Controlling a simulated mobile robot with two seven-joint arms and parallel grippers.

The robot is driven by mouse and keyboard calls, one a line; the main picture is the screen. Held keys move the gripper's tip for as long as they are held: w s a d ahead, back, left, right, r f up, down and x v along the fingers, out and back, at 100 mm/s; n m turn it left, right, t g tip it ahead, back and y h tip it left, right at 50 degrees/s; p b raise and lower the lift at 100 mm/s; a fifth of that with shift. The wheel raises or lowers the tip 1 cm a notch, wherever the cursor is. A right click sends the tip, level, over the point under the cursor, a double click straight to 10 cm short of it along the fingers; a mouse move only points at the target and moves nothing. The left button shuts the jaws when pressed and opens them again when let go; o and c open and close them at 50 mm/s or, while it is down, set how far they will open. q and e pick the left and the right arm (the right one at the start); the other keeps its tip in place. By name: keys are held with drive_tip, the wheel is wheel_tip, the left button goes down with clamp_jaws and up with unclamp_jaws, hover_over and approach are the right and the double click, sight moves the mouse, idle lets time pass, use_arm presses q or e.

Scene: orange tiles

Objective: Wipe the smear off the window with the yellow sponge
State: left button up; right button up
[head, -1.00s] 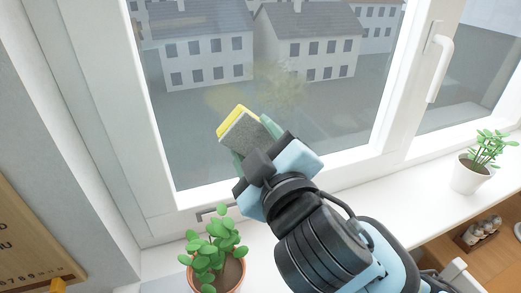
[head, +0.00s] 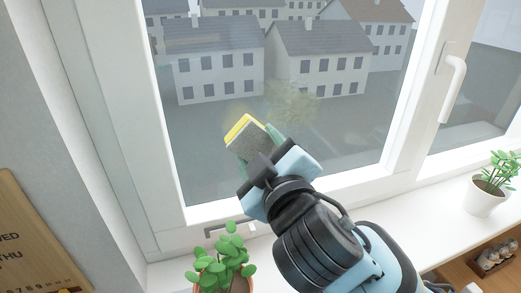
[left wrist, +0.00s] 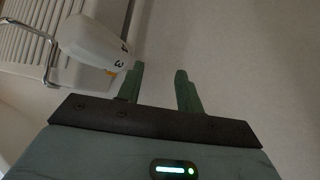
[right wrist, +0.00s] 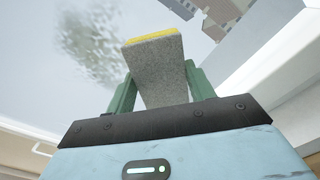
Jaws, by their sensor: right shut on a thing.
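The yellow sponge with a grey face (head: 247,140) is held in my right gripper (head: 257,148), in front of the window glass (head: 345,125). In the right wrist view the sponge (right wrist: 158,70) stands up between the two green fingers, its yellow edge at the top. I cannot tell whether it touches the glass. A speckled patch in the right wrist view may be the smear or the tree outside. My left gripper (left wrist: 158,72) is open and empty, low before a pale surface.
A potted plant (head: 222,262) stands on the sill below my right arm. Another plant in a white pot (head: 487,192) is at the right. A window handle (head: 452,88) sticks out on the right frame. A slatted white panel (left wrist: 28,48) shows in the left wrist view.

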drive_tip(key=shift+x, duration=1)
drive_tip(key=shift+d, duration=0.15)
drive_tip(key=shift+w+d, duration=0.2)
drive_tip(key=shift+d, duration=0.6)
drive_tip(key=shift+w+d, duration=0.25)
drive_tip(key=shift+d, duration=0.55)
drive_tip(key=shift+d, duration=0.1)
drive_tip(key=shift+w+d, duration=0.35)
drive_tip(key=shift+d, duration=0.45)
drive_tip(key=shift+w+d, duration=0.35)
drive_tip(key=shift+d, duration=0.4)
drive_tip(key=shift+d, duration=0.1)
drive_tip(key=shift+w+d, duration=0.25)
drive_tip(key=shift+d, duration=0.6)
drive_tip(key=shift+w+d, duration=0.25)
drive_tip(key=shift+d, duration=0.55)
